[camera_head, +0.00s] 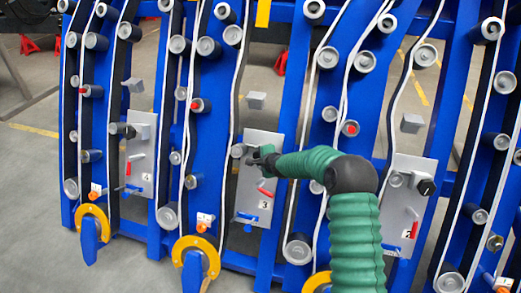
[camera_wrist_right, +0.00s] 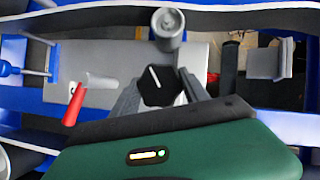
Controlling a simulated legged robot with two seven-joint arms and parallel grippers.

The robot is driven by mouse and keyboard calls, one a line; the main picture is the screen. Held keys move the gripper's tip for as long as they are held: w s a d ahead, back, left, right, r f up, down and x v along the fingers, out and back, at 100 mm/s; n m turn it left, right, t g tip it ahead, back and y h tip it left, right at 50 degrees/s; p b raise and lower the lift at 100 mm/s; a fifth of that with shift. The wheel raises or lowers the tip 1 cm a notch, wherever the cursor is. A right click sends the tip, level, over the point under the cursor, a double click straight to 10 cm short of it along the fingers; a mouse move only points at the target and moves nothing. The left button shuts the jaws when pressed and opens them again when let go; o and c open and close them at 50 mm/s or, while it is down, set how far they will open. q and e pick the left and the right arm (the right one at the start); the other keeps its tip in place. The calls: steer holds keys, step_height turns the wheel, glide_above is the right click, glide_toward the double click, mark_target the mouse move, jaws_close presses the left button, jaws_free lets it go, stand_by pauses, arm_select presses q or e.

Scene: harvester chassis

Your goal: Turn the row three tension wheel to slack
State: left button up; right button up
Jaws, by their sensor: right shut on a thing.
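The row three tension wheel is a black six-sided knob (camera_wrist_right: 157,87) with a white pointer line. In the right wrist view the line tilts slightly, its top leaning left. My right gripper (camera_wrist_right: 160,92) is shut on this wheel, with one grey finger on each side. In the head view my right gripper (camera_head: 258,157) is at the upper part of the grey panel marked 3 (camera_head: 249,188), and it largely hides the wheel. A red-handled lever (camera_head: 264,187) sits below it on the panel; its red handle (camera_wrist_right: 74,104) also shows in the wrist view. My left gripper is not in view.
Similar grey panels stand left (camera_head: 137,165) and right (camera_head: 405,205) on blue uprights. Grey rollers (camera_head: 298,249), white belts and a grey block (camera_head: 256,100) surround the panel. A roller (camera_wrist_right: 167,28) stands close to the fingers. My green right arm covers the lower right middle.

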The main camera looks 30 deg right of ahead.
steer(key=n+g+p, duration=0.1)
steer(key=p, duration=0.1)
steer(key=n+p, duration=0.2)
steer(key=n+g+p, duration=0.1)
steer(key=p, duration=0.1)
steer(key=shift+a+n+g, duration=0.3)
steer(key=shift+f+n+g+p, duration=0.15)
steer(key=shift+n+g+p, duration=0.25)
steer(key=shift+n+p, duration=0.4)
steer(key=shift+f+g+p, duration=0.1)
steer(key=shift+g+p, duration=0.2)
steer(key=shift+p, duration=0.1)
steer(key=shift+s+f+n, duration=0.1)
steer(key=shift+f+n, duration=0.05)
steer(key=shift+n, duration=0.15)
steer(key=o, duration=1.1)
steer(key=shift+o, duration=1.4)
steer(key=shift+s+d+r, duration=0.1)
steer(key=shift+r, duration=0.6)
steer(key=p+v, duration=0.2)
steer(key=v, duration=1.3)
steer(key=shift+s+a+r, duration=0.2)
steer(key=shift+s+a, duration=0.05)
